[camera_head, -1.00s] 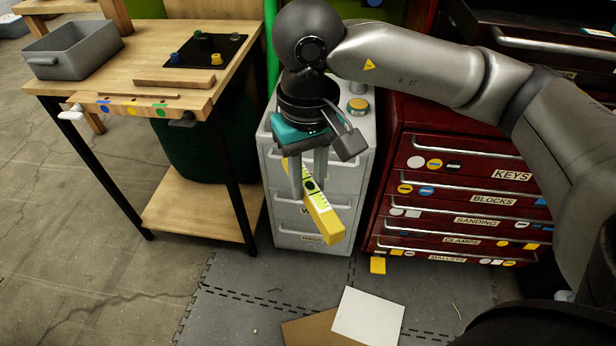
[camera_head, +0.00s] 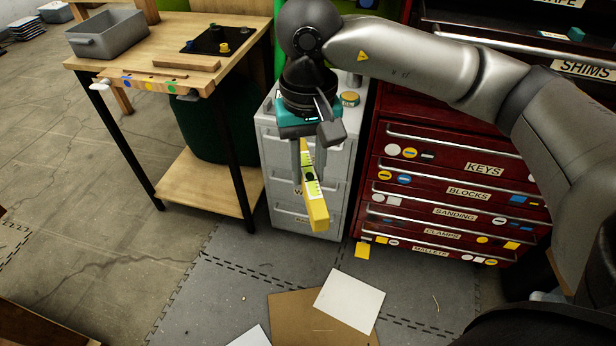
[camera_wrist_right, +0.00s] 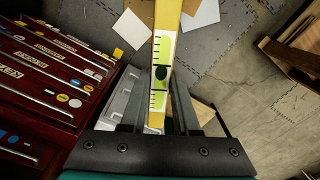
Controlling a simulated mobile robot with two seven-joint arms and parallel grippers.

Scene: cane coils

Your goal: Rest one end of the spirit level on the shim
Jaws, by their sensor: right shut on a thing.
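The yellow spirit level (camera_head: 317,208) hangs in the air in front of the grey drawer cabinet, its near end tilted down toward me. My right gripper (camera_head: 309,178) is shut on it, with one finger on each side. In the right wrist view the level (camera_wrist_right: 167,20) runs up between the fingers (camera_wrist_right: 160,88), its green and white scale showing. On the wooden workbench (camera_head: 235,75) lie a wooden block (camera_head: 172,62) and a thin wooden strip (camera_head: 150,77); I cannot tell whether either is the shim. My left gripper is not in view.
A grey bin (camera_head: 108,36) and a black board (camera_head: 215,40) with small coloured pieces stand on the bench. A red drawer cabinet (camera_head: 450,165) is at right, with a drawer labelled SHIMS above. Flat sheets (camera_head: 350,300) lie on the floor mats.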

